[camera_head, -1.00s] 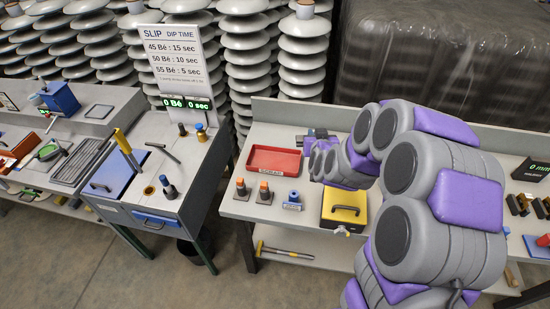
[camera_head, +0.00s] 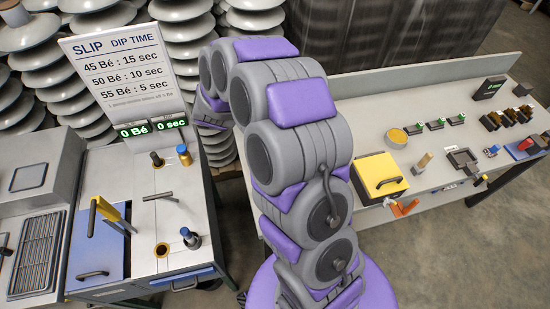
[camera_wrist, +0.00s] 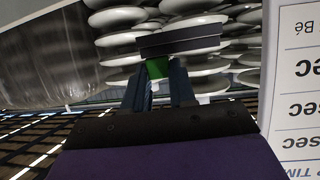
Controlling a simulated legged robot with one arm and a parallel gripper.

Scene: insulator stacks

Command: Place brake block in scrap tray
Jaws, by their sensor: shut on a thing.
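In the wrist view my gripper (camera_wrist: 160,84) is shut on a dark grey block with a green part, which I take to be the brake block (camera_wrist: 180,40). The block is held up in the air, with insulator stacks and the sign behind it. In the head view my arm fills the middle and hides the fingers and the block. The red scrap tray is in neither view now; my arm covers that part of the bench.
A sign board (camera_head: 122,75) stands left of my arm, above a dip station with a yellow-handled tool (camera_head: 105,210). A yellow box (camera_head: 380,172) and several small dark pieces with green tops lie on the right bench (camera_head: 350,105). Insulator stacks (camera_head: 185,60) stand behind.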

